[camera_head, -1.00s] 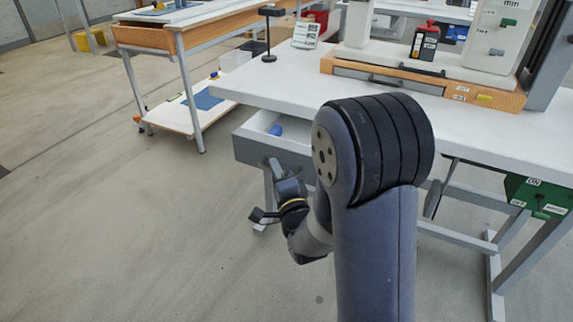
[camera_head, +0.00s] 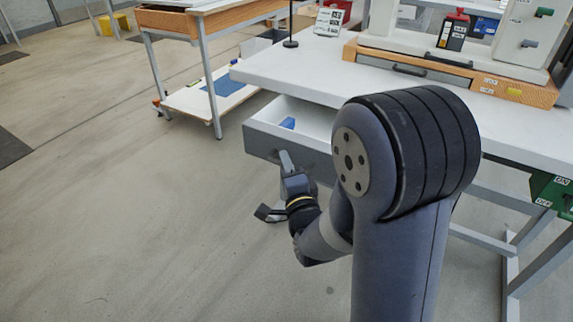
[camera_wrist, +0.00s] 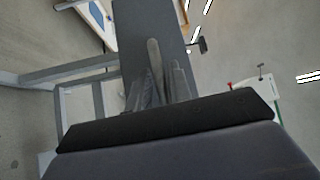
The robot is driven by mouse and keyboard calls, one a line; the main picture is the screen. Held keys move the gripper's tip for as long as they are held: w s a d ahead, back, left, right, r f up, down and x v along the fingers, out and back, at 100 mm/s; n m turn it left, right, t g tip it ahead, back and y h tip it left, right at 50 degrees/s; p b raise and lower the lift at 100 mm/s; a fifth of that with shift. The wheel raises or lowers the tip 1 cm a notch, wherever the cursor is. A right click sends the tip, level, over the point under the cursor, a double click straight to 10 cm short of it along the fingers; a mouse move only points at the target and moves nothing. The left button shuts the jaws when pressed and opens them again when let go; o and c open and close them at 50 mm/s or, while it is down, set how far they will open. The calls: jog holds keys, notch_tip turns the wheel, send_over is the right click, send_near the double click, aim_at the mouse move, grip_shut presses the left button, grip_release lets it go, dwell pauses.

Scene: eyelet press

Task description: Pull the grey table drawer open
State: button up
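The grey table drawer (camera_head: 262,142) stands part-way out from under the white table, its pale inside showing in the head view. A small blue thing (camera_head: 288,123) lies in it. My gripper (camera_head: 287,162) is at the drawer's front face, low in the head view. In the wrist view the grey drawer front (camera_wrist: 150,20) fills the top middle, with my gripper's fingers (camera_wrist: 157,75) close together against it.
The white table top (camera_head: 300,75) carries a press with an orange-edged base (camera_head: 400,68). A wheeled cart with a lower shelf (camera_head: 195,103) stands at the back left. A green box (camera_head: 553,192) hangs under the table at right. The floor left of the drawer is clear.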

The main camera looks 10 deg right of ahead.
jog(key=shift+s, duration=0.1)
jog(key=b+v, duration=0.4)
jog(key=v, duration=0.6)
jog(key=shift+s, duration=0.3)
jog(key=shift+p+x, duration=2.05)
jog(key=shift+x, duration=3.45)
jog(key=shift+d, duration=0.15)
